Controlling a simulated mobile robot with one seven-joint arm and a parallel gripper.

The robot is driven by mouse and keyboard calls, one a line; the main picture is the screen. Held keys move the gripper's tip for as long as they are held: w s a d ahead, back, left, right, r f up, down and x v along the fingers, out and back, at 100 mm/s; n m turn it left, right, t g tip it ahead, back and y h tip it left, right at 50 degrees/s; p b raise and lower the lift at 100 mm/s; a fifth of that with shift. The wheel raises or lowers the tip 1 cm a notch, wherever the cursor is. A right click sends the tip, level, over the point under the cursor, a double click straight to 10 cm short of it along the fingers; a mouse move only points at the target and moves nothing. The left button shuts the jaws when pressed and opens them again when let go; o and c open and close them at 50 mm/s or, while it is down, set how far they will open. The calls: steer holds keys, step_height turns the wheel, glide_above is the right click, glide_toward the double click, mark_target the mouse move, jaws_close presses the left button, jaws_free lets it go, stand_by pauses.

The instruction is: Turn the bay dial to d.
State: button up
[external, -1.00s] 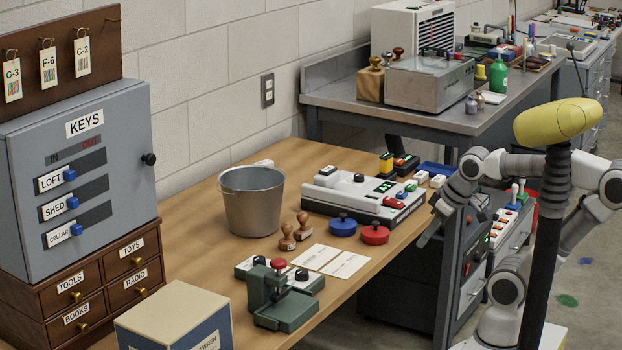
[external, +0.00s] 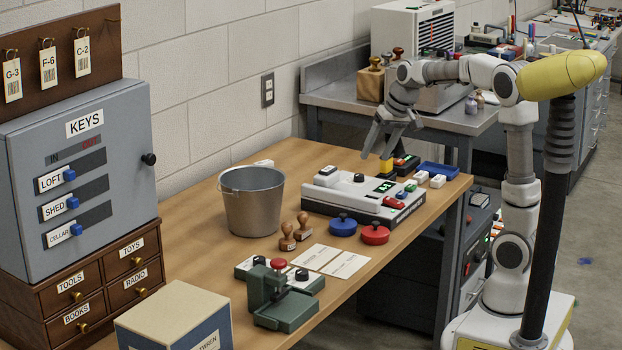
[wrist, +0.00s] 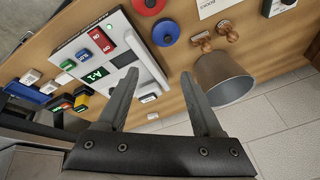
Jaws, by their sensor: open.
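A white console (external: 340,205) lies on the wooden table; it also shows in the wrist view (wrist: 75,48). Red, green and blue buttons sit beside the display. In the wrist view I cannot make out the knob; my left finger covers part of the console. My gripper (external: 379,154) is open and empty, above and behind the console's back edge, fingers pointing down; its fingers also show in the wrist view (wrist: 158,80).
A metal bucket (external: 252,205) stands left of the console. Blue (external: 343,226) and red (external: 375,234) round knobbed items sit in front. A yellow-and-black block (external: 386,166), small white blocks and a blue tray (external: 438,169) lie behind it. Wooden stamps (external: 289,240) and cards are nearby.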

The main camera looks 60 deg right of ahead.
steer(key=w+d+m+g+h+p, duration=0.1)
steer(key=w+d+h+p, duration=0.15)
steer(key=w+d, duration=0.45)
steer(key=w+d+m+h+p, duration=0.15)
steer(key=w+d+p, duration=0.25)
steer(key=d, duration=0.5)
steer(key=b, duration=0.4)
glide_toward(360, 175)
steer(key=shift+y, duration=0.4)
steer(key=x, duration=0.8)
steer(key=shift+w+d, duration=0.2)
steer(key=shift+d, duration=0.2)
jaws_close()
